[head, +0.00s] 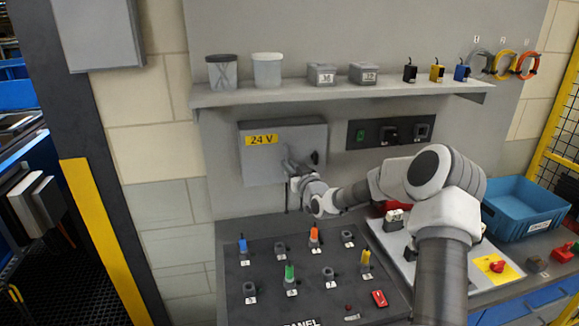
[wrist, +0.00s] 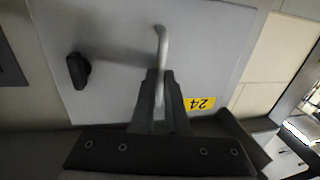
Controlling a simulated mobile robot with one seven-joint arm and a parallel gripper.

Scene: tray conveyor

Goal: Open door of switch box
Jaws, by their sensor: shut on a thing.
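The grey switch box door (head: 258,170) carries a yellow "24 V" label (head: 262,140) and hangs on the wall under the shelf. It looks closed in the head view. In the wrist view the door (wrist: 115,35) fills the upper part, with a pale bar handle (wrist: 161,45) and a black knob (wrist: 78,70). My gripper (head: 290,166) is at the door's front, left of the black knob (head: 315,157). In the wrist view my gripper's fingers (wrist: 160,85) are shut around the handle, hiding part of it.
The shelf (head: 330,92) with cups, small boxes and plugs is above the box. A black socket plate (head: 366,133) is to its right. Below is the dark peg panel (head: 310,268) with coloured pegs. A blue bin (head: 525,208) stands at the right.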

